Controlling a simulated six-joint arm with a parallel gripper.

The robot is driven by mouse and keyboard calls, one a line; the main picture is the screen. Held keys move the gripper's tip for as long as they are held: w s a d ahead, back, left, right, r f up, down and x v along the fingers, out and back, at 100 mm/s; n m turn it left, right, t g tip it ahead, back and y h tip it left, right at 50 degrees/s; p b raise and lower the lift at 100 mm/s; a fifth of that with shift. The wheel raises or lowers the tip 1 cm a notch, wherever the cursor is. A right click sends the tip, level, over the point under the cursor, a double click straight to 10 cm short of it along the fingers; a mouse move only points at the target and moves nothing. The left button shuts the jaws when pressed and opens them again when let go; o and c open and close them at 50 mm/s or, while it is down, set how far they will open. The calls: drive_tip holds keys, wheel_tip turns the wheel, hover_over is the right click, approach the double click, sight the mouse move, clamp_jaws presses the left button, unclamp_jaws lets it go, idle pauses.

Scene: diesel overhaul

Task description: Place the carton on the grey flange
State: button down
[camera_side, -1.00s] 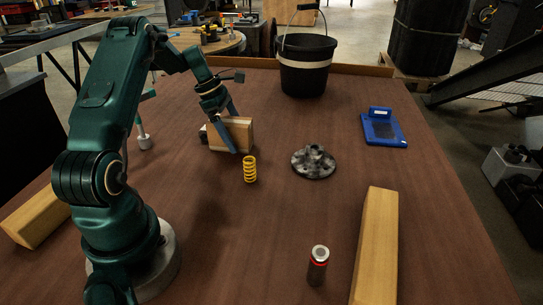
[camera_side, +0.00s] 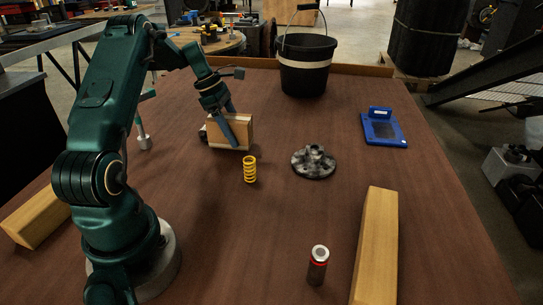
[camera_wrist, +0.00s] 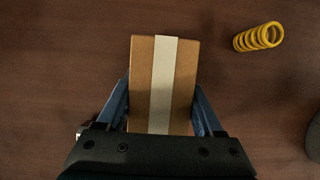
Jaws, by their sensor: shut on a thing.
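The carton (camera_side: 243,128) is a tan box with a pale tape band, at the left middle of the table in the side view. It also fills the middle of the wrist view (camera_wrist: 145,85). My gripper (camera_side: 232,138) is shut on the carton, with one blue finger along each side of it in the wrist view (camera_wrist: 160,110). I cannot tell whether the carton touches the table. The grey flange (camera_side: 313,162) is a mottled disc with a raised hub. It lies flat on the table to the right of the carton, with nothing on it.
A yellow spring (camera_side: 250,169) stands between the carton and flange, nearer the front. A black bucket (camera_side: 305,78) stands behind. A blue device (camera_side: 384,128) lies right. A wooden beam (camera_side: 377,245) and a small cylinder (camera_side: 318,265) are in front.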

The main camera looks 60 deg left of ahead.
wheel_tip(320, 180, up, 9)
drive_tip(key=shift+a+r+n+t, duration=0.15)
drive_tip(key=shift+r+n+t, duration=0.2)
drive_tip(key=shift+n, duration=0.55)
drive_tip(key=w+d+r+n+y, duration=0.2)
drive_tip(key=w+d+r+n, duration=0.1)
drive_tip(key=w, duration=0.1)
hover_over(319, 147)
drive_tip(key=shift+h, duration=0.3)
wheel_tip(319, 147, down, 4)
drive_tip(key=shift+f, duration=0.1)
drive_tip(key=shift+d+f, duration=0.1)
drive_tip(key=shift+f, duration=1.9)
drive_tip(key=shift+f, duration=0.1)
